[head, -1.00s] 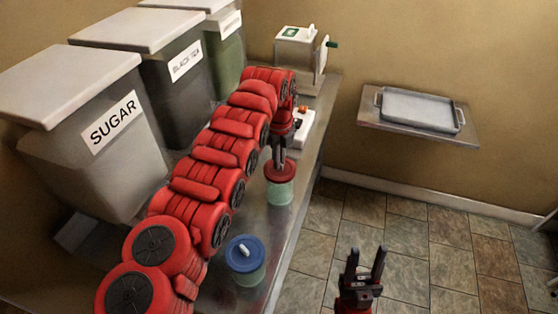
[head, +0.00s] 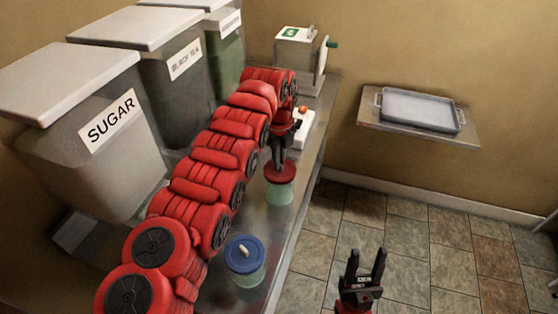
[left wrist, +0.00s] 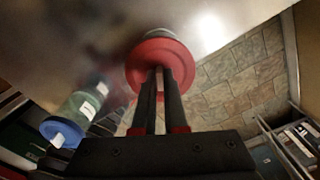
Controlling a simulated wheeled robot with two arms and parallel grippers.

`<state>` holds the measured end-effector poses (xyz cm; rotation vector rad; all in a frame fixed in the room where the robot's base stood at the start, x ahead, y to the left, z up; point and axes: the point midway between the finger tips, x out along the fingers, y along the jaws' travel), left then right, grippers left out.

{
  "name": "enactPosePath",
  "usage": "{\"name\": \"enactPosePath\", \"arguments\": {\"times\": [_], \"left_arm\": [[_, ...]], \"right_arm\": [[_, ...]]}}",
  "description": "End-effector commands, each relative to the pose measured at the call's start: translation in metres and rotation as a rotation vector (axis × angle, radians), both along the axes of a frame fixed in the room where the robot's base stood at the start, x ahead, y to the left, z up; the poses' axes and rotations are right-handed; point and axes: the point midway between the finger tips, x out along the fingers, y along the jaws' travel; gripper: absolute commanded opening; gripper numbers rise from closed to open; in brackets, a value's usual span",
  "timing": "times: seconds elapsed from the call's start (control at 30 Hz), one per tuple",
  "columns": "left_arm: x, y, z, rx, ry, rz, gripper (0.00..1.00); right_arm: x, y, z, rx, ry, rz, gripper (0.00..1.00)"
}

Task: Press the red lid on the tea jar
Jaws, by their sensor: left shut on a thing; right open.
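The red lid (head: 280,175) sits at the mouth of the pale green tea jar (head: 279,194), near the counter's right edge. My left gripper (head: 279,160) comes down from above and is shut on the red lid at its middle. In the left wrist view the lid (left wrist: 160,53) is a red disc at the fingertips and hides most of the jar behind it. I cannot tell whether the lid is fully seated or slightly tilted. My right gripper (head: 366,266) is open and empty, over the floor, away from the counter.
A second jar with a blue lid (head: 245,253) stands nearer on the metal counter (head: 262,217). Bins for sugar (head: 100,165) and black tea (head: 180,95) and a green bin (head: 226,60) line the wall. A tray (head: 418,110) rests on a wall shelf. Floor to the right is free.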

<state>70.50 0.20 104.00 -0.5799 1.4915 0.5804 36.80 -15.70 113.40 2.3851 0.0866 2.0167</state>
Motion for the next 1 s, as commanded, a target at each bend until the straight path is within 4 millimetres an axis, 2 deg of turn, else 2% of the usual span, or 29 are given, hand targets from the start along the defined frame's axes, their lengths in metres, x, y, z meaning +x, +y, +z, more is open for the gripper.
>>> {"name": "enactPosePath", "arguments": {"times": [0.97,1.0], "left_arm": [[0.0,0.0,-0.0003,0.0,0.0,0.0,0.0],[0.0,0.0,-0.0003,0.0,0.0,0.0,0.11]], "right_arm": [[0.0,0.0,-0.0037,0.0,0.0,0.0,0.47],[0.0,0.0,-0.0038,0.0,0.0,0.0,0.47]]}}
